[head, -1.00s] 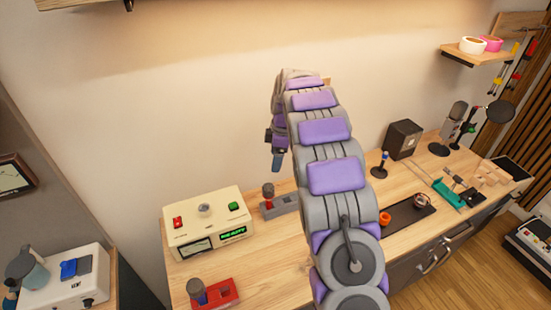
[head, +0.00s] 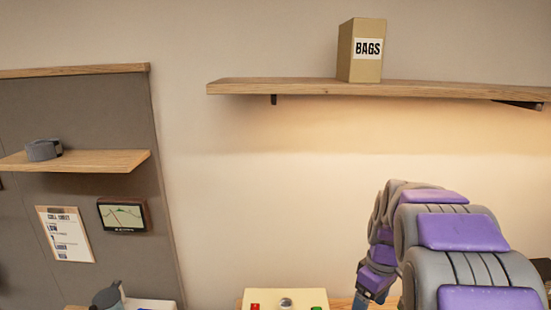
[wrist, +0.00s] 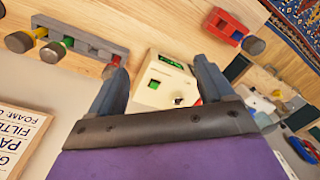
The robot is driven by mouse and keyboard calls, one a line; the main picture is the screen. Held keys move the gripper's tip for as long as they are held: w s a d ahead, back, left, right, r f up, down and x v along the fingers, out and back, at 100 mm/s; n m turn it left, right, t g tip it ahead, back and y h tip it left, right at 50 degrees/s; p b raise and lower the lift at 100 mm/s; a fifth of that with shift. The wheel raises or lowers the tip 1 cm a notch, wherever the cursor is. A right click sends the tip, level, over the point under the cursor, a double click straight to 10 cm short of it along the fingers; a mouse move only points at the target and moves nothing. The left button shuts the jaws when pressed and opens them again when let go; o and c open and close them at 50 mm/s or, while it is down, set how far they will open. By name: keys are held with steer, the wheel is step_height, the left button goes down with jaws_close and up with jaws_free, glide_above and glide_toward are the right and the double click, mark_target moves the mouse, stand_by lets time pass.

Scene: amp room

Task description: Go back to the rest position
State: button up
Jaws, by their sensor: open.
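My purple and grey arm curves through the lower right of the head view, in front of the wall. My gripper (head: 372,294) hangs at its far end, partly cut off by the bottom edge. In the wrist view my gripper (wrist: 159,68) shows two blue-grey fingers spread apart with nothing held between them. The cream box device (wrist: 152,92) lies beyond the fingers on the wooden bench. Its top also shows at the bottom of the head view (head: 262,297).
A wooden shelf (head: 290,88) with a BAGS box (head: 358,50) is above my arm. A smaller shelf (head: 90,160) holds a grey roll (head: 44,150). A grey switch block (wrist: 85,42) and a red block (wrist: 225,24) sit on the bench. A lettered sign (wrist: 22,130) is at lower left.

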steer(key=s+a+f+m+b, duration=0.1)
steer(key=s+a+f+m, duration=0.1)
steer(key=s, duration=0.8)
steer(key=s+a+f+m+g+b, duration=0.1)
steer(key=s+a+f+m+b, duration=0.1)
steer(key=s, duration=0.9)
steer(key=s+a+f+m+b, duration=0.2)
steer(key=s+a+m, duration=0.1)
steer(key=s, duration=0.7)
steer(key=shift+s+a+f+m+h, duration=0.2)
steer(key=shift+a+f+m+h, duration=0.1)
steer(key=shift+h, duration=0.1)
